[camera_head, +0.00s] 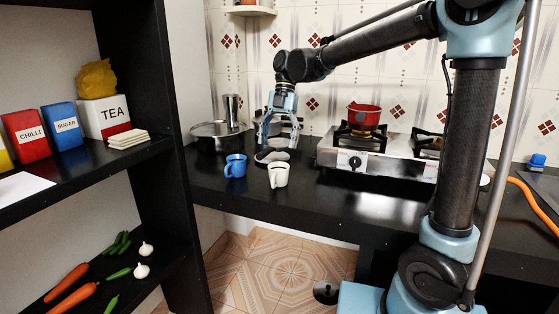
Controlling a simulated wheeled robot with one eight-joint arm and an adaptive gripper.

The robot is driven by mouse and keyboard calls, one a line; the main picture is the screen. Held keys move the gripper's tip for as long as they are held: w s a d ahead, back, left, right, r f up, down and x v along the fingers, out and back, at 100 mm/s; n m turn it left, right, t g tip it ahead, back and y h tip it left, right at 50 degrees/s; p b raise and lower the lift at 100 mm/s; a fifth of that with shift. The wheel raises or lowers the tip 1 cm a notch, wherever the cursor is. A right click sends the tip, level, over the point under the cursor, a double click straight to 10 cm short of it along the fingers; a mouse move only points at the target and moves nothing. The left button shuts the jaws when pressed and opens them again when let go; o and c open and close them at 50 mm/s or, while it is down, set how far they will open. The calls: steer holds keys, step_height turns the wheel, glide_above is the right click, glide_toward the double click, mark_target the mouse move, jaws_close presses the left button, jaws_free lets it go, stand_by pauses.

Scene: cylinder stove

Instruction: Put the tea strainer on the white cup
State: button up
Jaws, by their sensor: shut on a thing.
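The white cup (278,176) stands upright on the black counter, near its front edge. My gripper (279,141) points down just behind the white cup. It is shut on what looks like the tea strainer, a small grey and dark rounded shape (270,156) at the fingertips. The strainer shows just behind and left of the white cup's rim. The grip and any gap between strainer and counter are too small to make out.
A blue cup (235,166) stands close left of the white cup. A lidded pot (217,136) is behind it. A stove (384,157) with a red pot (364,115) is to the right. A dark shelf (160,150) stands at the left. The counter front right of the white cup is clear.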

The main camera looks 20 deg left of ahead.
steer(key=shift+f, duration=2.9)
steer(key=shift+f, duration=0.5)
steer(key=o, duration=1.1)
steer(key=shift+c, duration=0.2)
steer(key=shift+r, duration=0.55)
steer(key=v, duration=1.2)
steer(key=shift+s, duration=0.1)
steer(key=shift+s, duration=0.1)
